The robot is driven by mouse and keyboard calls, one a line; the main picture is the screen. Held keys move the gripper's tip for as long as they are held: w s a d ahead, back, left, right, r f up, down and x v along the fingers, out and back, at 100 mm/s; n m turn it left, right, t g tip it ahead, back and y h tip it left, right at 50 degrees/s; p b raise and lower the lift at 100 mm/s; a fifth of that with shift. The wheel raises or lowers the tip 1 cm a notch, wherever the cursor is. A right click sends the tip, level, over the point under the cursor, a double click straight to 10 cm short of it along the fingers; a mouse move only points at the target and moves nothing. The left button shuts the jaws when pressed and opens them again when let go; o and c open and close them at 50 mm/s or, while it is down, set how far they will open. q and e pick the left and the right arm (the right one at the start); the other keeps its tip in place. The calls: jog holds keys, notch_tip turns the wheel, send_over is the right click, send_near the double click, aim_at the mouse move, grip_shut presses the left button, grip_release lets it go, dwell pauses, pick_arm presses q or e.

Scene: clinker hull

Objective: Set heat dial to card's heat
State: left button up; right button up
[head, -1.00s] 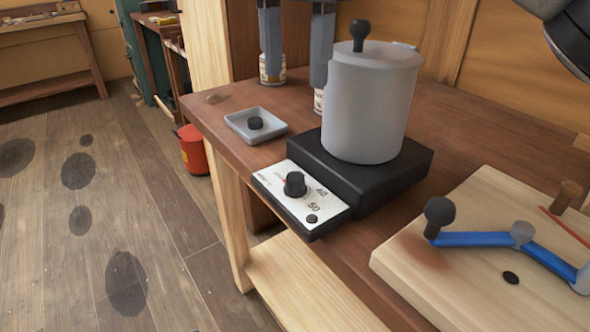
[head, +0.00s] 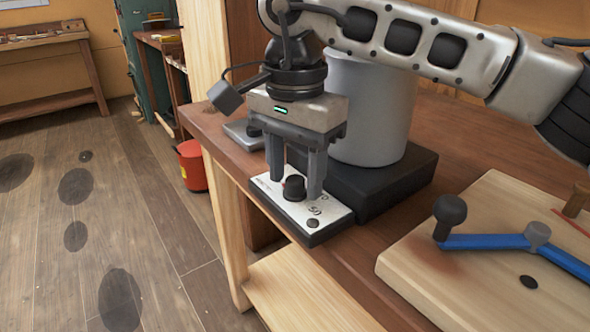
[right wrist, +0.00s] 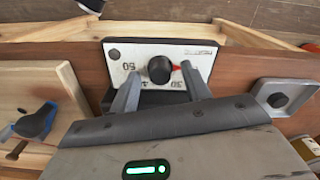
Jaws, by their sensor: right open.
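The heat dial (head: 294,187) is a black round knob on a white panel (head: 330,212) at the front of a black heater. In the right wrist view the dial (right wrist: 159,69) has a small red mark at its right side, and the printed numbers are upside down, with 50 at the left. My right gripper (head: 296,182) is open, pointing down, with one finger on each side of the dial. In the right wrist view the fingers (right wrist: 160,80) flank it with gaps; I cannot tell whether they touch it. No card is recognisable. My left gripper is not in view.
A grey pot (head: 371,115) stands on the heater (head: 400,178), behind my right gripper. A small grey tray (right wrist: 266,88) with a black piece is beside the panel. A wooden board (head: 450,260) with a blue lever (head: 490,242) lies at the right. The table's front edge is close.

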jog(key=c, duration=1)
